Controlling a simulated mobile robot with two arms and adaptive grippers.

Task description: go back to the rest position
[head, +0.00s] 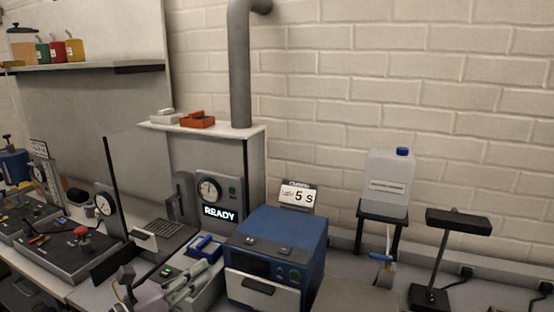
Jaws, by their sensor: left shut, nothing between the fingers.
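My left gripper (202,273) is at the lower middle of the head view, shut and empty. It is over the bench, just left of a blue box-shaped device (275,245) with a grey handle on its front. A small blue-and-white item (205,246) lies just behind the gripper. My right gripper is not in view. No sealed cylinder can be made out.
A cabinet with a gauge and a READY display (219,213) stands behind. A plastic canister (389,180) sits on a black stand (381,216) at right, near a dark lamp (458,222). Dark panels with controls (75,255) fill the left bench.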

